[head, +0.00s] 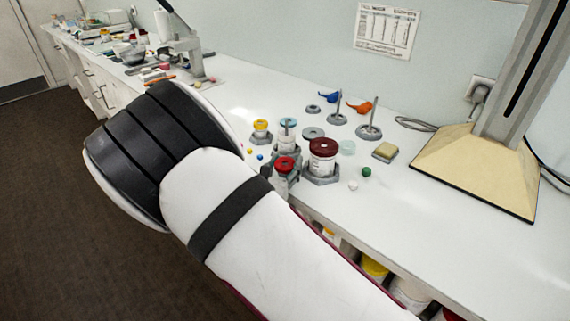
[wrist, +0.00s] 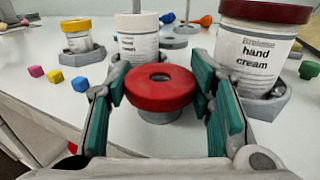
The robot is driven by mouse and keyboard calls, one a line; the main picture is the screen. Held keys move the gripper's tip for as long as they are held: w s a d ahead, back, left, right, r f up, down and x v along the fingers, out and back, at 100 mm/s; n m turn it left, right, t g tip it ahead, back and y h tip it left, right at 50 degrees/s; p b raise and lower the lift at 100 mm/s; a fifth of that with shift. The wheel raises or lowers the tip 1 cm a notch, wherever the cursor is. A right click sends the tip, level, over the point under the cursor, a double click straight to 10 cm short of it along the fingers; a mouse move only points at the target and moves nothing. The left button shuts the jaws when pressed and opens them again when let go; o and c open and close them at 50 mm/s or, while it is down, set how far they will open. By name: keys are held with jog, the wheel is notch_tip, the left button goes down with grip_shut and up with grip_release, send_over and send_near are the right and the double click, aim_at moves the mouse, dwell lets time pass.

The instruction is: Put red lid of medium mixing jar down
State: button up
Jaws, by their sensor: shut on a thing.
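The red lid (wrist: 160,84), round with a hole in its middle, is between the green pads of my gripper (wrist: 163,95) in the wrist view. My gripper is shut on it. A grey round part (wrist: 158,117) shows directly under the lid; I cannot tell whether it is part of the lid or a separate stand. In the head view the red lid (head: 285,163) is at the front of the counter, beside the big jar. A white jar without a lid (wrist: 138,40) stands behind it; I cannot tell for certain that this is the medium mixing jar.
A large hand cream jar (wrist: 252,55) with a dark red lid stands close on the right in a grey holder. A small yellow-lidded jar (wrist: 78,36) is at the left. Small coloured cubes (wrist: 55,76) lie on the left. The counter's front edge is near.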

jog(key=shift+f, duration=0.35)
jog(key=o, duration=0.8)
jog(key=shift+o, duration=0.2)
jog(key=shift+r, duration=0.25)
jog(key=v, duration=1.2)
jog(key=shift+r, duration=0.4)
